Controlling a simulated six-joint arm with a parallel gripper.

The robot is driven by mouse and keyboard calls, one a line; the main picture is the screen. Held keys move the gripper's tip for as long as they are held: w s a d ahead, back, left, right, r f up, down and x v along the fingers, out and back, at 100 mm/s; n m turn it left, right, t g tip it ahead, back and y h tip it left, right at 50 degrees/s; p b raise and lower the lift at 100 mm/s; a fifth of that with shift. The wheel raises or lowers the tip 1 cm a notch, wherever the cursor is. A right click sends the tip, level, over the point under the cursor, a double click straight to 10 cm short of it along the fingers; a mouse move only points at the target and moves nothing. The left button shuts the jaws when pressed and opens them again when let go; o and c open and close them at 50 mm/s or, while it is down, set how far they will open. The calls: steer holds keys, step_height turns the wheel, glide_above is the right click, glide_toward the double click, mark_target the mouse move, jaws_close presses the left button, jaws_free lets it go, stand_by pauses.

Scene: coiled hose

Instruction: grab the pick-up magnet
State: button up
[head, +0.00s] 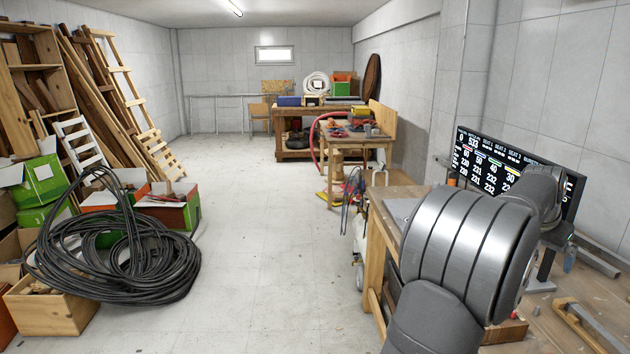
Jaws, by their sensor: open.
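I cannot make out the pick-up magnet anywhere in the head view. Large grey links of my own arm fill the lower right and hide part of the near workbench (590,290). My gripper does not show, so I cannot tell where it is relative to the magnet. On the bench's right part lie a wooden piece with a metal bar and some small items too unclear to name.
A black screen (490,165) stands on the bench behind my arm. A coiled black hose (150,265) lies over boxes at left, with wooden planks and ladders (125,80) behind. A cluttered second bench (350,142) stands further back. The middle floor is clear.

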stand_by(0.9)
steer(key=s+d+f+m+g, duration=0.1)
steer(key=s+d+f+m, duration=0.15)
steer(key=s, duration=0.95)
steer(key=s+d+f+m+g, duration=0.1)
steer(key=s+d, duration=0.3)
steer(key=s, duration=0.8)
steer(key=s+d+f+m+g, duration=0.15)
steer(key=s+d, duration=0.25)
steer(key=s, duration=0.8)
steer(key=shift+m+t+y, duration=0.3)
steer(key=shift+t, duration=0.05)
steer(key=x, duration=1.2)
steer(key=shift+a+f, duration=0.15)
steer(key=shift+x, duration=2.7)
steer(key=shift+s+a, duration=0.15)
steer(key=c, duration=1)
steer(key=shift+c, duration=0.2)
